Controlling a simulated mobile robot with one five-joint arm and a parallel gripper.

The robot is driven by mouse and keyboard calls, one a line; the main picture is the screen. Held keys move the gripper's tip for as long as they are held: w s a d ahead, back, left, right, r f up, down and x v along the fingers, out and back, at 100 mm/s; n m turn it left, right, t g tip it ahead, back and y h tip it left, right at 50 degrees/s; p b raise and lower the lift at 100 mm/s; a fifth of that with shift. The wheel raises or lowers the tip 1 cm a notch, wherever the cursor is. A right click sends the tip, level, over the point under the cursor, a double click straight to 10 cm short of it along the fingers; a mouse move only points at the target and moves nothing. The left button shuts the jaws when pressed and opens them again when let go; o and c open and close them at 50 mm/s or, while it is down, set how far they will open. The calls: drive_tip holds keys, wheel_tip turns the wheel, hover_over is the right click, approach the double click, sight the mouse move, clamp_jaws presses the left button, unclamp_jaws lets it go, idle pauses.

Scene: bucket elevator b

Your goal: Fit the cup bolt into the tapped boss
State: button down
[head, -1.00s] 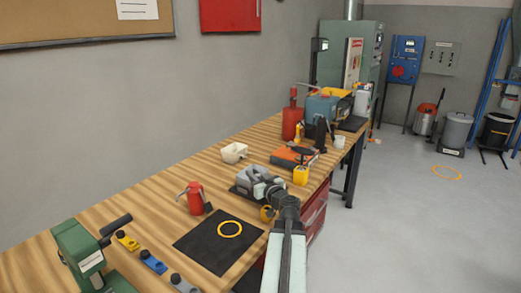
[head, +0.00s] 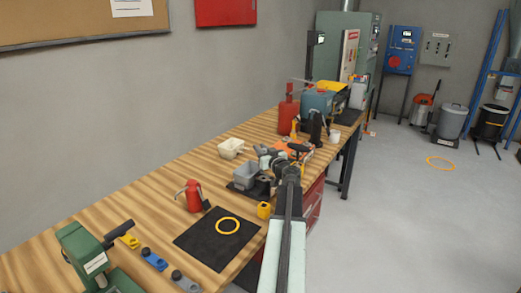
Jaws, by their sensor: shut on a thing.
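My gripper (head: 262,152) is in the head view, above the work table and just beyond a grey open-topped part (head: 244,173). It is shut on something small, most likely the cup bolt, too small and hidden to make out. The grey part stands on a dark pad near the table's middle, below and left of my gripper. I cannot tell which feature is the tapped boss. My gripper appears apart from the grey part, but the height between them is hard to judge.
A yellow cup (head: 264,210) stands near the table's front edge.

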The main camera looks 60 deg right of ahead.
drive_tip(key=shift+f+b, duration=2.1)
drive_tip(key=shift+f, duration=0.35)
drive_tip(key=shift+f+b, duration=1.75)
drive_tip(key=shift+b, duration=0.05)
drive_tip(key=c, duration=1.2)
unclamp_jaws()
drive_tip(key=shift+a, duration=0.1)
drive_tip(key=v, duration=0.8)
drive_tip(key=shift+w, duration=0.1)
